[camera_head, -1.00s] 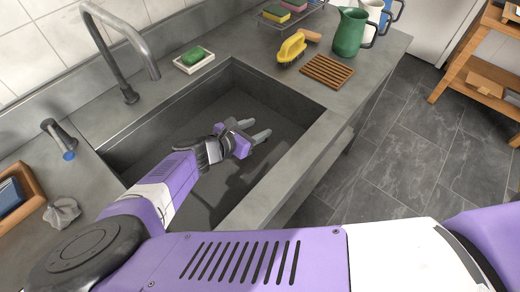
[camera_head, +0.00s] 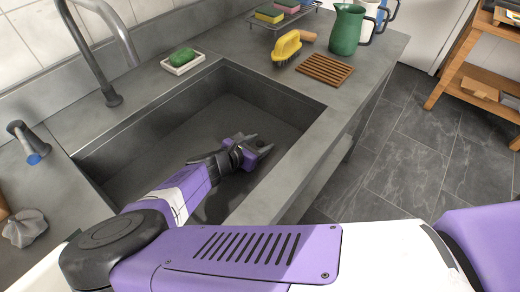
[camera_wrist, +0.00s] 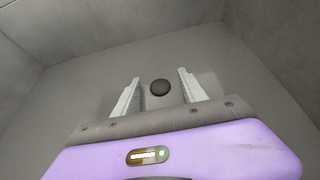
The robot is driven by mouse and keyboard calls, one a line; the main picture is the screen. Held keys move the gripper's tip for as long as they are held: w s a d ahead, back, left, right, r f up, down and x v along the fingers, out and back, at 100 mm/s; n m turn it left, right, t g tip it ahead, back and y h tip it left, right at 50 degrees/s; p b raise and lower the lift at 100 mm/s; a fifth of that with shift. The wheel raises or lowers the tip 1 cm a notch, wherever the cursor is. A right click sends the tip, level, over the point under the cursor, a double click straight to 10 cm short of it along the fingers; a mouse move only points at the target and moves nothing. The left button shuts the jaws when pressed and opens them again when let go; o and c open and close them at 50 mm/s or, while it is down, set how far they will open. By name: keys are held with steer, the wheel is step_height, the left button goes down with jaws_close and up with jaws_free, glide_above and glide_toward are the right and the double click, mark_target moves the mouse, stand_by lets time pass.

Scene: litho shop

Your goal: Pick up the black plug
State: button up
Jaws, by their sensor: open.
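The black plug (camera_wrist: 160,86) is a small dark round disc on the grey floor of the sink, seen in the wrist view between and slightly beyond the fingers. My gripper (camera_wrist: 160,92) is open, with one light grey finger on each side of the plug and nothing held. In the head view my gripper (camera_head: 258,143) is down inside the sink basin (camera_head: 185,142), towards its right side. I cannot make out the plug in the head view.
The sink walls (camera_wrist: 270,45) stand around my gripper. A curved faucet (camera_head: 112,98) rises at the left back. A soap dish (camera_head: 183,66), yellow brush (camera_head: 287,46), wooden rack (camera_head: 325,70) and green jug (camera_head: 347,30) stand on the counter.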

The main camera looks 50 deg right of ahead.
steer(key=shift+x, duration=1.3)
jaws_close()
